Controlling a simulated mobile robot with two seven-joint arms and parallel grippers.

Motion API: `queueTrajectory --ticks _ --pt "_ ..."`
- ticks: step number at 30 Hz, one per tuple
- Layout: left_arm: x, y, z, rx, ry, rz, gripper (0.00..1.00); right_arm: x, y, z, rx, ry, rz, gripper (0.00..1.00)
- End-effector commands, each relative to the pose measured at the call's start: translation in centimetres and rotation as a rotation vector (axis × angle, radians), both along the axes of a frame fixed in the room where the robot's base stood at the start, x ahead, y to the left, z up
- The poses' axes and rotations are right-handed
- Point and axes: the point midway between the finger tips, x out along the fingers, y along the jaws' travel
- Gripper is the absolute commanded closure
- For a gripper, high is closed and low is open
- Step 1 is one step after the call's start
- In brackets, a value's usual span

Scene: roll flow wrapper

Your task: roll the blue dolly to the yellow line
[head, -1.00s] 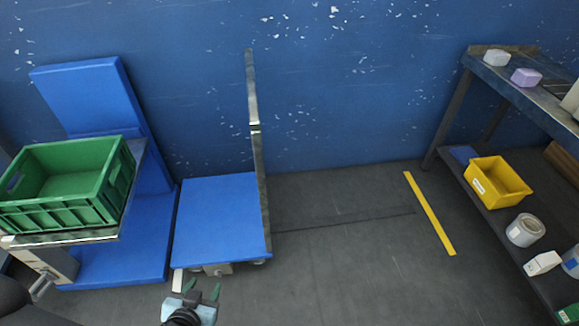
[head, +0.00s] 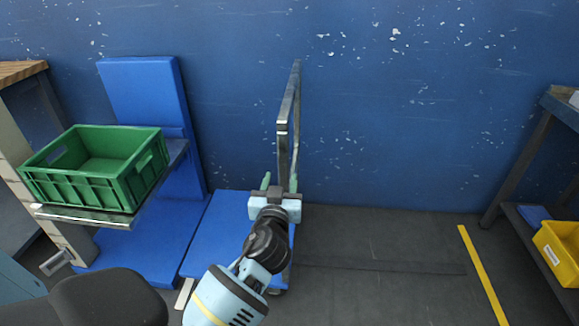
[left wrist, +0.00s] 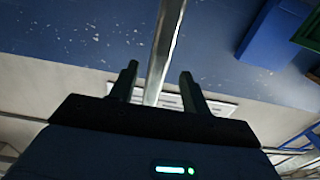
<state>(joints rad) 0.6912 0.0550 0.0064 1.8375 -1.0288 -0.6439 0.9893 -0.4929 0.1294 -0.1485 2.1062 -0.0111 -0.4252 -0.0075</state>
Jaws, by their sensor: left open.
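The blue dolly (head: 222,228) stands on the floor left of centre, with a tall metal handle (head: 289,115) upright at its right end. The yellow line (head: 482,273) is on the floor well to its right, with a gap of bare floor between. My left gripper (head: 280,182) is open at the lower part of the handle and hides part of the deck. In the left wrist view the metal handle (left wrist: 167,38) runs up between the spread fingers (left wrist: 158,73); I cannot tell whether they touch it. My right gripper is not in view.
A green crate (head: 95,192) sits on a metal stand at the left. A blue padded panel (head: 145,95) stands behind it. A shelf with a yellow bin (head: 562,245) is at the far right. Dark floor (head: 380,240) between dolly and line is clear. A blue wall closes the back.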

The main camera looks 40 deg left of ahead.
Motion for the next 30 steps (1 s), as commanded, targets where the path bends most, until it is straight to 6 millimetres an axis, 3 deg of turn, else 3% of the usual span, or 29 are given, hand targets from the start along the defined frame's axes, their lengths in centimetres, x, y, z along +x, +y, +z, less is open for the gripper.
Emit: queueTrajectory --ticks 15,28,30 --pt "5.7 3.5 0.0 0.002 0.001 -0.001 0.53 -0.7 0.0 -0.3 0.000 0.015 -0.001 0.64" --pt "6.4 3.9 0.0 0.000 0.001 -0.002 0.53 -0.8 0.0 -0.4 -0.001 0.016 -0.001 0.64" --pt "6.4 3.9 0.0 0.000 0.001 -0.002 0.62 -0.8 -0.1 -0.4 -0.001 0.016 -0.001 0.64"
